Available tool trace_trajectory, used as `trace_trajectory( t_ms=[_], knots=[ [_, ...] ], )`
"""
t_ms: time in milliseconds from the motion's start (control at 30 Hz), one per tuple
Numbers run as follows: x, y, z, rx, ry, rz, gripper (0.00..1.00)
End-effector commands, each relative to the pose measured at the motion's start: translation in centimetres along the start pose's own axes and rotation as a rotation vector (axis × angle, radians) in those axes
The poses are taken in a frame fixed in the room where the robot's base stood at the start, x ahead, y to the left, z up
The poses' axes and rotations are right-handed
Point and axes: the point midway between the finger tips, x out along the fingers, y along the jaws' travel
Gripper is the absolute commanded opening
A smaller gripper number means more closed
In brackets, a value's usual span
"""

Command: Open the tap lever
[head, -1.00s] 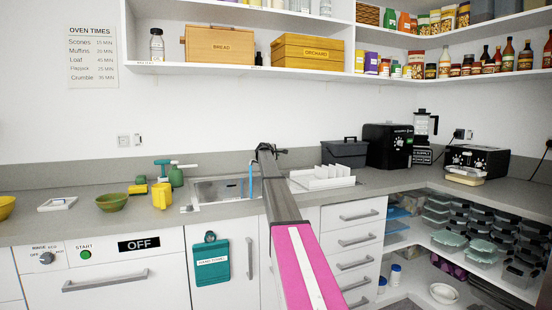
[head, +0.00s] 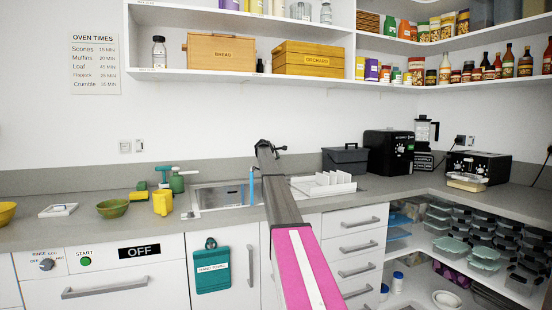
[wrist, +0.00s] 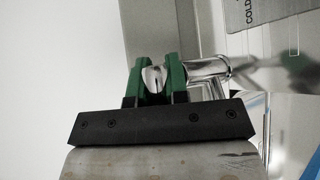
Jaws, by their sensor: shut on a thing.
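In the wrist view my gripper (wrist: 155,80) has its two green fingers closed around the shiny chrome tap lever (wrist: 154,78). The chrome tap body (wrist: 212,68) extends to the right of the fingers. In the head view the end of my arm with my gripper (head: 268,150) is above the back of the sink (head: 215,198). My arm hides most of the tap in the head view.
A white dish rack (head: 325,183) stands right of the sink. A yellow cup (head: 162,203), a green spray bottle (head: 177,180) and a green bowl (head: 112,208) stand on the counter to the left. The upper shelf (head: 240,76) runs above the arm.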

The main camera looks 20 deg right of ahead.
Motion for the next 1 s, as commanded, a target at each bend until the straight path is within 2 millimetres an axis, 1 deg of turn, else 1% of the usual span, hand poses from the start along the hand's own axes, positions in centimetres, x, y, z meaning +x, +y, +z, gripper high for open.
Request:
trace_trajectory(
  t_ms=[33,100,400,567,667,767,1000],
  knots=[
    [0.0,0.0,0.0,-0.001,-0.002,0.000,0.21],
    [0.0,0.0,0.0,-0.001,-0.002,0.000,0.40],
    [-0.1,0.0,0.0,0.000,-0.001,0.000,0.40],
    [-0.9,-0.1,0.0,0.000,-0.001,0.001,0.40],
    [-2.0,-0.1,0.0,0.000,0.000,0.001,0.40],
    [-3.6,-0.2,0.0,-0.001,0.000,0.001,0.40],
    [-8.1,-0.2,0.1,0.000,-0.001,0.001,0.40]
  ],
)
